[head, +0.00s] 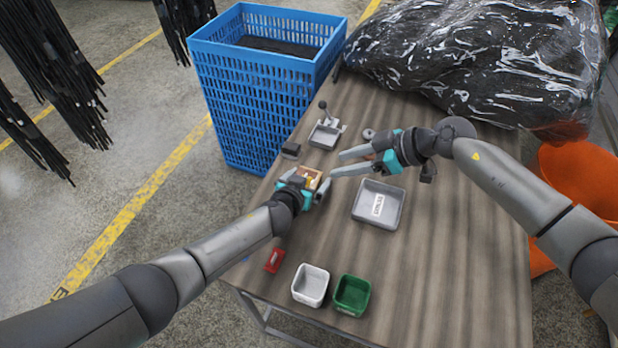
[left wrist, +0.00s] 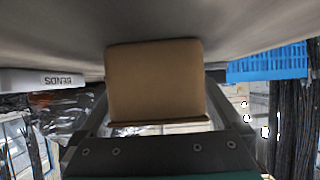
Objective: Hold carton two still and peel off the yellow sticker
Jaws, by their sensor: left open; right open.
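A small brown carton (head: 309,174) stands on the table, with a yellow patch, likely the sticker, on it in the head view. My left gripper (head: 306,183) is open, with its fingers on either side of the carton. In the left wrist view the carton (left wrist: 155,80) fills the space between the open fingers (left wrist: 155,120); whether they touch it I cannot tell. My right gripper (head: 336,164) is open and empty, its fingertips pointing left just beyond and right of the carton. The carton's number is not readable.
A grey tray (head: 366,213) with a white label lies right of the carton. A small lever device (head: 325,134) and a dark block (head: 290,150) stand behind it. White (head: 310,292) and green (head: 352,296) bins and a red item (head: 275,260) are in front. A blue crate (head: 245,110) stands left.

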